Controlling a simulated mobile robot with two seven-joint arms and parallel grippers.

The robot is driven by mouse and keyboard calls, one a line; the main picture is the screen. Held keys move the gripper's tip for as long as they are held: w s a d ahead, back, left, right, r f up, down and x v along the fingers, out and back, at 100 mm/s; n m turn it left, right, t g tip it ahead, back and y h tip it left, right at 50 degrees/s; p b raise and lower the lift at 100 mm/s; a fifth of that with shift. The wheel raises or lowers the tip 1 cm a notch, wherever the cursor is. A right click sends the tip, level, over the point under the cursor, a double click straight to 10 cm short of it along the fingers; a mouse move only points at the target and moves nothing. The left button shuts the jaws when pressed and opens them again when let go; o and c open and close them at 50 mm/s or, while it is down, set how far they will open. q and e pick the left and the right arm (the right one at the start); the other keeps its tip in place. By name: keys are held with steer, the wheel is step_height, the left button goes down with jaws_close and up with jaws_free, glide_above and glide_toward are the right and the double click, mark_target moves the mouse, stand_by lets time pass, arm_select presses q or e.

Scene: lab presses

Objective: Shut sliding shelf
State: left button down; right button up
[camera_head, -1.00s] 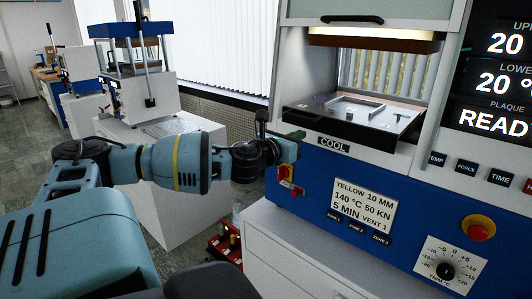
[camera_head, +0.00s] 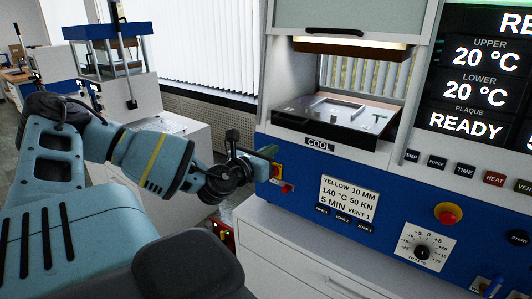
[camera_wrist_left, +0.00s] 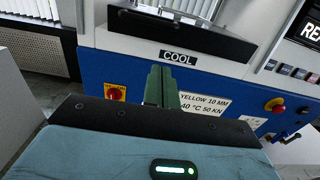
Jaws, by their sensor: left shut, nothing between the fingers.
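The sliding shelf (camera_head: 318,131) is a dark, flat tray in the open bay of the press, its front edge just above the COOL label. It carries a metal frame and small parts. In the wrist view its dark front (camera_wrist_left: 185,34) lies beyond my fingers. My left gripper (camera_head: 270,160) is in front of the blue panel, left of and below the shelf. Its green fingers (camera_wrist_left: 161,86) are together and empty, pointing toward the press just below the COOL label in the wrist view. Whether they touch the panel cannot be told. My right gripper is not in view.
The raised door (camera_head: 345,18) with a black handle is above the bay. A red switch (camera_head: 277,171) is beside my left gripper. A red stop button (camera_head: 448,213) and dial (camera_head: 423,251) are at right. A white cabinet (camera_head: 290,250) stands below.

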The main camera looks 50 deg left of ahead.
arm_select(q)
steer(key=shift+s, duration=0.65)
steer(key=c, duration=2.1)
jaws_free()
steer(key=shift+c, duration=0.2)
